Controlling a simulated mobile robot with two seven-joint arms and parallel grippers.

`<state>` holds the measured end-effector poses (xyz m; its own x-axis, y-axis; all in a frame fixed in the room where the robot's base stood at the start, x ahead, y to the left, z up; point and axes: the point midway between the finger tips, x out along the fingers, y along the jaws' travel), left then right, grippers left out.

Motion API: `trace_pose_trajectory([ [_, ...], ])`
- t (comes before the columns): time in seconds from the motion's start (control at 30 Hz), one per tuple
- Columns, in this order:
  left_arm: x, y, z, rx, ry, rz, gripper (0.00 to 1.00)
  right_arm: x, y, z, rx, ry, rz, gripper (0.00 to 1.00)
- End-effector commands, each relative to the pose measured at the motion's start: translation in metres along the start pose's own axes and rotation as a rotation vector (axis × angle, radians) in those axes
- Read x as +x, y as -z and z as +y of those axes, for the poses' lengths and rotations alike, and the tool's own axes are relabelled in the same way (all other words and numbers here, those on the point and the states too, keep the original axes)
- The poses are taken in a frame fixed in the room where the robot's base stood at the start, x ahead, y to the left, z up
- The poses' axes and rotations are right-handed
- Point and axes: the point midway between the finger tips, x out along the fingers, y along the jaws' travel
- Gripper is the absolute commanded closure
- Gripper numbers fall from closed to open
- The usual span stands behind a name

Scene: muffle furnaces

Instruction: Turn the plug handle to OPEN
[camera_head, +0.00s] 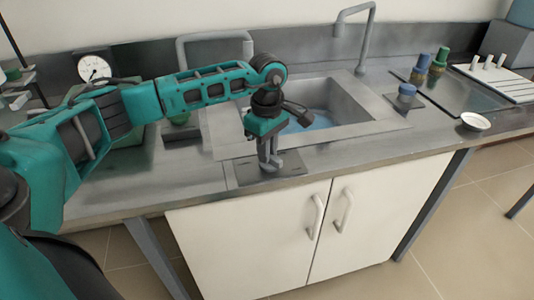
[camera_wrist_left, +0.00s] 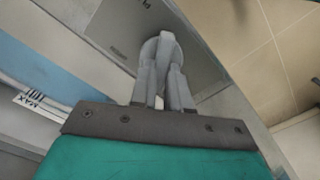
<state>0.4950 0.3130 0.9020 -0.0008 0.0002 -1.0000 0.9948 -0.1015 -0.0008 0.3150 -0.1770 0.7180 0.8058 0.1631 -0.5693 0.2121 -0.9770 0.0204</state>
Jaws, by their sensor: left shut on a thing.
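The plug handle (camera_wrist_left: 165,42) is a grey knob with a raised grip on a round base, in the upper middle of the left wrist view. It sits on a grey metal plate (camera_wrist_left: 120,30) on the counter's front edge; the plate also shows in the head view (camera_head: 291,166). My left gripper (camera_head: 269,163) points down over the plate. Its two grey fingers (camera_wrist_left: 163,80) are closed on the handle's grip. In the head view the fingers mostly hide the handle. My right gripper is out of view.
Behind the plate is a steel sink (camera_head: 345,105) holding bluish water. A MAX label (camera_wrist_left: 38,103) is on the sink's inner wall. Two taps (camera_head: 360,45) stand behind. A white dish (camera_head: 475,122) and several bottles stand right. White cabinet doors (camera_head: 265,235) are below.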

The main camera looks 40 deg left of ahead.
Motion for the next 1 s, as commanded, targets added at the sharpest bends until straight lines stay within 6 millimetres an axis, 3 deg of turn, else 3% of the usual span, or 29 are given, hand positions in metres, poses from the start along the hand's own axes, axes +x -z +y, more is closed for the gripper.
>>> trace_pose_trajectory([
  [0.27, 0.0008, 0.0002, 0.0023, 0.257, -0.002, 0.001, 1.0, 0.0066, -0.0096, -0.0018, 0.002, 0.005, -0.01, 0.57],
  [0.5, 0.0, -0.0004, 0.0037, 0.441, -0.003, 0.001, 1.0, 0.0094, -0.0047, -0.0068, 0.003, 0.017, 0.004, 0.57],
  [1.0, -0.0011, -0.001, 0.0046, 0.614, -0.002, 0.0, 1.0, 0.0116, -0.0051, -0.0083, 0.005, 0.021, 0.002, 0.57],
])
